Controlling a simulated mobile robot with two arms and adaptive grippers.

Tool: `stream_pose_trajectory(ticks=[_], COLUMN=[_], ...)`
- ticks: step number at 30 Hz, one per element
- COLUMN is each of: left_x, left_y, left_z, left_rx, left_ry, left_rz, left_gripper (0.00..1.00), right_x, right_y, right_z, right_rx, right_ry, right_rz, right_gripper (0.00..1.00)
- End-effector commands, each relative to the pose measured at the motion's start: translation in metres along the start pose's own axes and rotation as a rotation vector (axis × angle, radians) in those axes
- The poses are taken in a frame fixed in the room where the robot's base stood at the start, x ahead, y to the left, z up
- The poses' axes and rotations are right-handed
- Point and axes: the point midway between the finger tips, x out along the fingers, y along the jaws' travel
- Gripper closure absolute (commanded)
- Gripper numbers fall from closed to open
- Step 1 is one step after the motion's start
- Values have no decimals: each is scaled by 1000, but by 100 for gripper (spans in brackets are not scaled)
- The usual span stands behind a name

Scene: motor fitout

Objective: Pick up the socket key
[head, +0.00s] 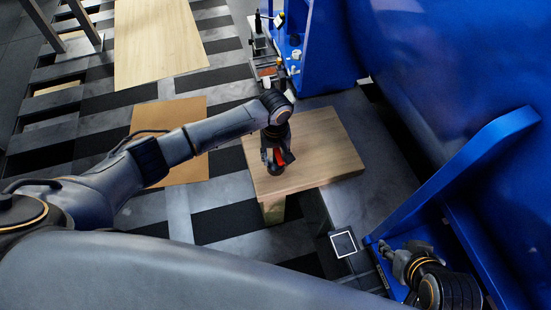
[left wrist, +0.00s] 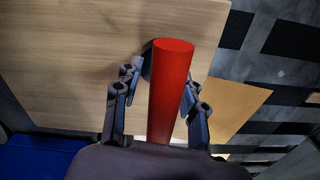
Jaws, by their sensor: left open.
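The socket key shows a thick red cylindrical handle (left wrist: 172,90) in the left wrist view. In the head view a small part of its red (head: 279,156) shows at my left gripper, above the wooden table. My left gripper (head: 275,160) is over the table top, fingers pointing down. In the left wrist view its fingers (left wrist: 155,105) stand apart on either side of the red handle, with a gap visible on the left. The rest of the key is hidden. My right gripper (head: 397,262) is at the lower right of the head view, close to blue structure; its fingers are unclear.
The small wooden table (head: 325,150) is otherwise bare. A large blue machine frame (head: 450,70) rises on the right. Small parts stand on a ledge (head: 265,65) at the back. A dark square with a white outline (head: 343,243) lies right of the table's front.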

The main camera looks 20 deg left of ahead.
Motion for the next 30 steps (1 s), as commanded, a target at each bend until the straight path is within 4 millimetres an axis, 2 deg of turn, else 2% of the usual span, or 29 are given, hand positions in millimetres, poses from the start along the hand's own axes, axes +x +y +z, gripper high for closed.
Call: stream_pose_trajectory(ticks=[8, 14, 15, 27, 30], left_x=[1, 1, 1, -1, -6], left_y=[0, 0, 0, 1, 1], left_z=[0, 0, 0, 0, 0], left_rx=[1, 1, 1, 1, 1], left_ry=[-1, -1, -1, 1, 1], left_rz=[0, 0, 0, 2, 3], left_gripper=[59, 98, 100, 100, 100], right_x=[0, 0, 0, 0, -2], right_y=[0, 0, 0, 0, 0], right_z=[-4, -3, -3, -4, 4], right_rx=[0, 0, 0, 0, 1], right_ry=[16, 15, 15, 13, -24], right_rz=[-1, -1, -1, 0, 0], right_gripper=[60, 60, 60, 60, 60])
